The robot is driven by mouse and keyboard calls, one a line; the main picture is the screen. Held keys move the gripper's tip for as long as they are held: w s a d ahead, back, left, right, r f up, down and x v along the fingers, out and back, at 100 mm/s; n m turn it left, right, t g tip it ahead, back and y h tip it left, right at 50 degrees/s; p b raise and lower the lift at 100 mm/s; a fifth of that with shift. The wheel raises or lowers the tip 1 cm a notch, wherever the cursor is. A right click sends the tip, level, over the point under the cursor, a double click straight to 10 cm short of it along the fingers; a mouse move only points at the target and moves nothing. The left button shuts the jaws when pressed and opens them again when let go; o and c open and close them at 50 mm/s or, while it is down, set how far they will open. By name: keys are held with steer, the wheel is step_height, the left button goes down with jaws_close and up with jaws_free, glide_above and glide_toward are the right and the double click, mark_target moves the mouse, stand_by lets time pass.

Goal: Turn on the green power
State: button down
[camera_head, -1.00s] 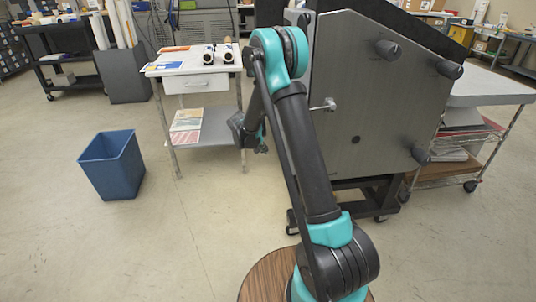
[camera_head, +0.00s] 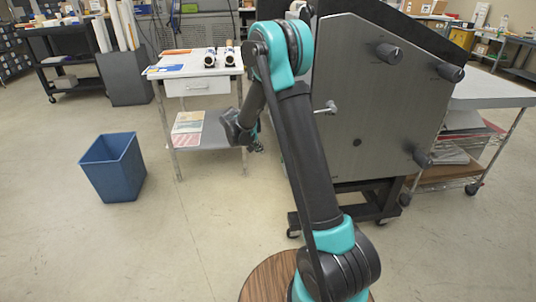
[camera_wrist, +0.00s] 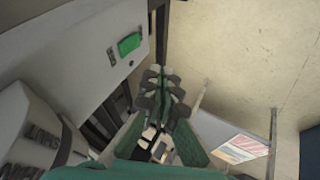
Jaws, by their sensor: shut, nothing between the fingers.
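The green power switch (camera_wrist: 129,44) is a small bright green rectangle on a pale machine panel (camera_wrist: 92,48), in the upper left of the wrist view. My gripper (camera_wrist: 162,88) is shut and empty, apart from the switch, and lies below and to the right of it in that view. In the head view my gripper (camera_head: 256,140) hangs beside the left edge of the large grey-sided laminator (camera_head: 365,105). The switch does not show in the head view.
A white side table (camera_head: 205,72) with rolls on top stands left of the laminator. A blue bin (camera_head: 112,166) stands on the floor at the left. A lever (camera_head: 326,108) and several dark knobs stick out of the laminator's side. Open floor lies at the front left.

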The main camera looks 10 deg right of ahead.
mark_target(282, 157)
steer(key=shift+f, duration=0.1)
steer(key=w+d+f, duration=0.3)
steer(key=d+f, duration=0.5)
steer(key=shift+w+d+f, duration=0.25)
stand_by(0.4)
steer(key=shift+d+f, duration=0.2)
steer(key=shift+d, duration=0.15)
steer(key=shift+r, duration=0.15)
